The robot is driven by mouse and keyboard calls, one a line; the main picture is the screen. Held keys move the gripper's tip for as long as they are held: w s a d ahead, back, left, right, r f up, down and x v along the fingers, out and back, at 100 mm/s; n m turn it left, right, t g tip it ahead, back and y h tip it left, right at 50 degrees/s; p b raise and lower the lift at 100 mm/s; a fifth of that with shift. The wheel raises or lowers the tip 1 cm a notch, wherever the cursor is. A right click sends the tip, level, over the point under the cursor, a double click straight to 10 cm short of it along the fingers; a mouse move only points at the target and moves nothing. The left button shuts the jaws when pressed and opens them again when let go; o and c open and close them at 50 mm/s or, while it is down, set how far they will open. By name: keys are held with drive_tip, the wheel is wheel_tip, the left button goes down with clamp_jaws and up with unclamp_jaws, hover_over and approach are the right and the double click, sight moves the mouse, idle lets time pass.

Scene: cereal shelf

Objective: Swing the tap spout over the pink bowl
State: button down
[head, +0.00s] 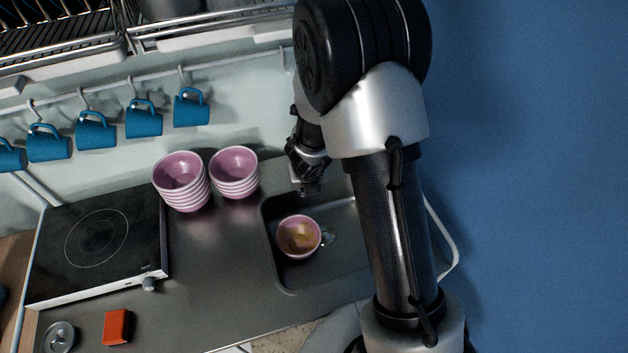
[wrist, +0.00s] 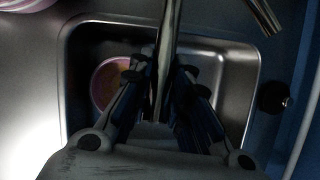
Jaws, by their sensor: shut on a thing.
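The pink bowl (head: 299,236) sits upright in the sink, with something yellow-brown inside. It also shows in the wrist view (wrist: 106,84), partly hidden behind my left finger. The tap spout (wrist: 171,30) is a shiny metal tube running between my fingers in the wrist view. My gripper (wrist: 162,76) is shut on it, with a finger on each side. In that view the spout passes to the right of the bowl. In the head view my gripper (head: 308,188) is above the back of the sink, and I cannot make out the spout there.
The sink (head: 286,279) has a raised rim around the bowl. Two stacks of pink bowls (head: 182,184) (head: 235,174) stand left of it. A hob (head: 97,240), a red block (head: 117,327) and hanging blue mugs (head: 144,121) are farther left.

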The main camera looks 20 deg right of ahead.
drive_tip(key=shift+w+a+m+h+p, duration=0.25)
drive_tip(key=shift+a+m+p, duration=0.35)
drive_tip(key=shift+a, duration=0.15)
drive_tip(key=shift+w+a+m+h+p, duration=0.2)
drive_tip(key=shift+a+m+p, duration=0.35)
drive_tip(key=shift+a, duration=0.2)
drive_tip(key=c, duration=1.5)
unclamp_jaws()
drive_tip(key=v, duration=1.2)
drive_tip(key=shift+w+r, duration=0.1)
drive_tip(key=shift+w, duration=0.05)
